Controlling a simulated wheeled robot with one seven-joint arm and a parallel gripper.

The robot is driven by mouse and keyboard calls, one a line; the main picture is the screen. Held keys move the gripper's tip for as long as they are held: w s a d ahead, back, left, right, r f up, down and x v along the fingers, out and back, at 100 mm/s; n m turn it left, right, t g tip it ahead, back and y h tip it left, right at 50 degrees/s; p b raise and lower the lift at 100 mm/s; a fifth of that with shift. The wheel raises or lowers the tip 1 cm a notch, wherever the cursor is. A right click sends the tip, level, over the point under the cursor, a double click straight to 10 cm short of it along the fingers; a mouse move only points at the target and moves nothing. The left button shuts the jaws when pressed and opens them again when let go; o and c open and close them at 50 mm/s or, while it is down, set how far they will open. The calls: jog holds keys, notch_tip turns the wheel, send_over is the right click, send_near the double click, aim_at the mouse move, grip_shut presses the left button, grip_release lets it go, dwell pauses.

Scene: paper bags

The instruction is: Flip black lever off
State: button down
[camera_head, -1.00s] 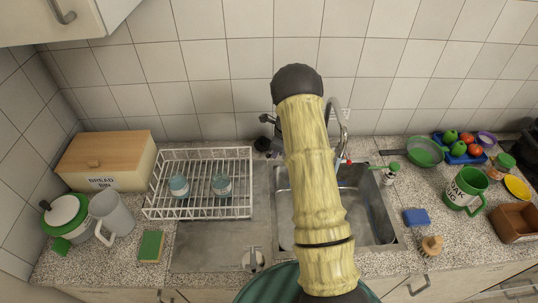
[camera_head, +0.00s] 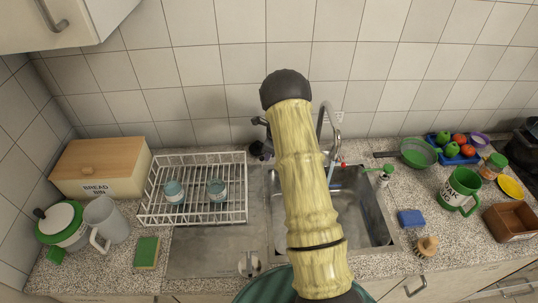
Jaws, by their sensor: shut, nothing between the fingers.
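A black fitting with a lever-like arm (camera_head: 259,122) stands at the back left of the sink, just left of my arm. Its right part is hidden behind my arm, so I cannot tell whether anything touches it. A chrome tap (camera_head: 337,135) rises right of my arm over the steel sink (camera_head: 360,210). A thin pale streak below the tap may be running water. A small red spot shows near it. My yellow arm fills the middle of the view, and my gripper is hidden behind it.
A white dish rack (camera_head: 195,220) with two cups stands on the left, near a bread bin (camera_head: 100,165), a grey jug (camera_head: 105,218) and a sponge (camera_head: 147,252). Right of the sink are a soap bottle (camera_head: 385,178), blue sponge (camera_head: 411,218), brush (camera_head: 427,246) and green mug (camera_head: 460,192).

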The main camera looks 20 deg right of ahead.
jog(key=p+v, duration=0.6)
jog(key=v, duration=0.3)
jog(key=shift+s+r, duration=0.3)
jog(key=shift+s, duration=0.05)
jog(key=s+a+r+n+b, duration=0.2)
jog(key=s+a+r+n, duration=0.1)
jog(key=s+n, duration=0.5)
jog(key=s+a+r+n+h+b, duration=0.1)
jog(key=s+a+r+n+b, duration=0.2)
jog(key=s+a+n, duration=0.3)
jog(key=s+a+r+n+t+h+b, duration=0.1)
jog(key=s+a+n, duration=0.4)
jog(key=s+n, duration=0.7)
jog(key=shift+s+a+r+b, duration=0.2)
jog(key=shift+s+r+b, duration=0.4)
jog(key=shift+r+b, duration=0.25)
